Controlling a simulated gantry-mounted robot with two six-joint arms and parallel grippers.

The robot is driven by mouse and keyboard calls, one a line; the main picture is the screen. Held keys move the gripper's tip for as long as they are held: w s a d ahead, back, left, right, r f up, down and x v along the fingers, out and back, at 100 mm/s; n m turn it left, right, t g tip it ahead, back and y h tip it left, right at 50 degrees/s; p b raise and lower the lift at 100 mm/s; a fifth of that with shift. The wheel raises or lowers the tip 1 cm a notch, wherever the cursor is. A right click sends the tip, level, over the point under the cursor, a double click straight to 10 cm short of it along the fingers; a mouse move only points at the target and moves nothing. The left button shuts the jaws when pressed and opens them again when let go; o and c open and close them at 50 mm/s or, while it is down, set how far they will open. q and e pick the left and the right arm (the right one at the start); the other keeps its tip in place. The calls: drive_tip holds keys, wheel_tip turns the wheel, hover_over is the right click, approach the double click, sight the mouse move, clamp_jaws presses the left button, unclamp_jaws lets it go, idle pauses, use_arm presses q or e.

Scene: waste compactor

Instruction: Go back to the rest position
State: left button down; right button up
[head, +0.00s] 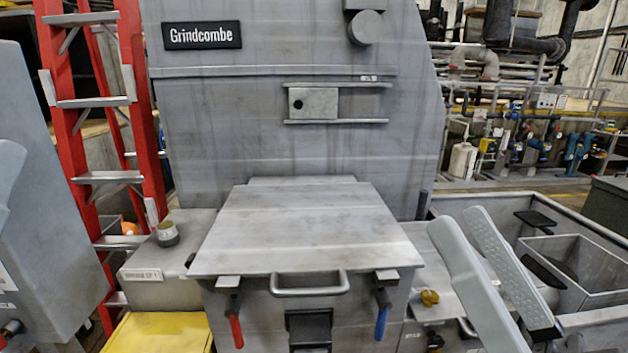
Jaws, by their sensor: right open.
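My right gripper (458,220) is at the lower right in the head view. Its two long grey fingers are spread apart with nothing between them. They stand in front of the right side of the grey compactor (250,120) and the metal bin beside it. At the left edge, a pale rounded piece (9,170) may be part of my left gripper. Too little of it shows to tell its jaw state. The compactor's flat lid (305,225) lies closed, with a bar handle (310,284) at its front. A red-handled latch (235,325) and a blue-handled latch (381,315) hang below it.
A red ladder (72,130) stands at the left behind a grey panel (50,200). A yellow box top (160,333) is at the lower left. An open metal bin (590,232) stands at the right, by the right gripper.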

drive_tip(key=s+d+r+t+h+p, duration=0.2)
drive_tip(key=s+d+r+t+h, duration=0.15)
drive_tip(key=d+r+h, duration=0.4)
wheel_tip(320, 180, up, 29)
drive_tip(key=a+h+p, duration=0.1)
drive_tip(key=h+p, duration=0.1)
drive_tip(key=p, duration=2.6)
drive_tip(key=shift+w+a+m+t+p, duration=0.3)
drive_tip(key=shift+w+m+t+p, duration=0.05)
drive_tip(key=shift+m+p, duration=0.05)
wheel_tip(320, 180, down, 61)
drive_tip(key=b, duration=6.1)
drive_tip(key=shift+r, duration=0.2)
